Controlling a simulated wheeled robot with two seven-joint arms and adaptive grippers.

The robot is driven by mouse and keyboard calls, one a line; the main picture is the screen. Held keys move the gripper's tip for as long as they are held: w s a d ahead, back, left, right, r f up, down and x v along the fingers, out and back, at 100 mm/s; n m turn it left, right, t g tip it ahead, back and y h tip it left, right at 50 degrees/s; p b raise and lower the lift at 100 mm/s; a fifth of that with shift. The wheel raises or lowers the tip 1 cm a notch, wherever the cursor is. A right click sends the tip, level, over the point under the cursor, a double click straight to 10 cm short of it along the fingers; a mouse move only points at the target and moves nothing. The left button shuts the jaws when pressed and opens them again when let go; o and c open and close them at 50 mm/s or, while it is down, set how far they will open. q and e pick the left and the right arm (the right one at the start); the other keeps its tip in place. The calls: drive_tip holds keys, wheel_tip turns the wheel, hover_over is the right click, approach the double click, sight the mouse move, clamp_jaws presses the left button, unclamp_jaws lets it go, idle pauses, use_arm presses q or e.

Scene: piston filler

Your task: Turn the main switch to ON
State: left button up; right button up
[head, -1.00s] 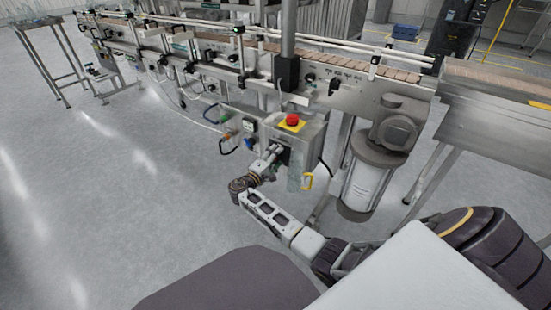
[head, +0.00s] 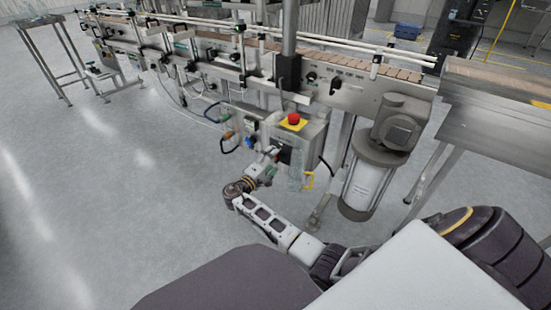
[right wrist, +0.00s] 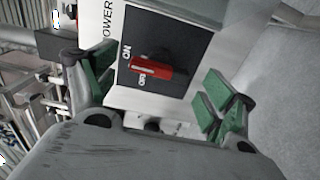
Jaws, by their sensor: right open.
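The main switch is a red handle (right wrist: 152,67) on a black plate (right wrist: 185,55), close in front in the right wrist view. The ON label and what looks like the OFF label stand near the handle's left end; which one it points to I cannot tell for sure. My right gripper (right wrist: 155,88) is open, its green-padded fingers to either side of the plate, with nothing held between them. In the head view my right gripper (head: 271,157) is at the front of the grey control box (head: 306,132), by the dark switch plate (head: 284,154). My left gripper is out of view.
A red emergency stop button (head: 293,119) on a yellow plate tops the box. A motor (head: 366,180) stands to the right, the conveyor (head: 340,95) behind. Floor to the left is clear.

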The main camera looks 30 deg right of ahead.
drive_tip(key=v, duration=0.8)
drive_tip(key=shift+a, duration=0.3)
drive_tip(key=shift+s+f, duration=0.1)
drive_tip(key=shift+s, duration=0.05)
drive_tip(key=s+d+f+m+g+y, duration=0.1)
drive_tip(key=s+f+m+g+y, duration=0.15)
drive_tip(key=s+f+y, duration=0.85)
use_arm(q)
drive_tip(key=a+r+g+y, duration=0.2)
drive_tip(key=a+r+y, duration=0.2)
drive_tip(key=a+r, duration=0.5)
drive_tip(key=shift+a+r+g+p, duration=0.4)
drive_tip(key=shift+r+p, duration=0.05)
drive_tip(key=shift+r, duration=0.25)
use_arm(e)
drive_tip(key=s+a+r+y, duration=0.3)
drive_tip(key=s+a, duration=0.1)
drive_tip(key=s, duration=0.4)
drive_tip(key=s+a+r+y, duration=0.2)
drive_tip(key=s+a+r, duration=0.2)
drive_tip(key=s, duration=0.5)
drive_tip(key=shift+a+g+y, duration=0.3)
drive_tip(key=shift+g+y, duration=0.05)
drive_tip(key=shift+y, duration=0.05)
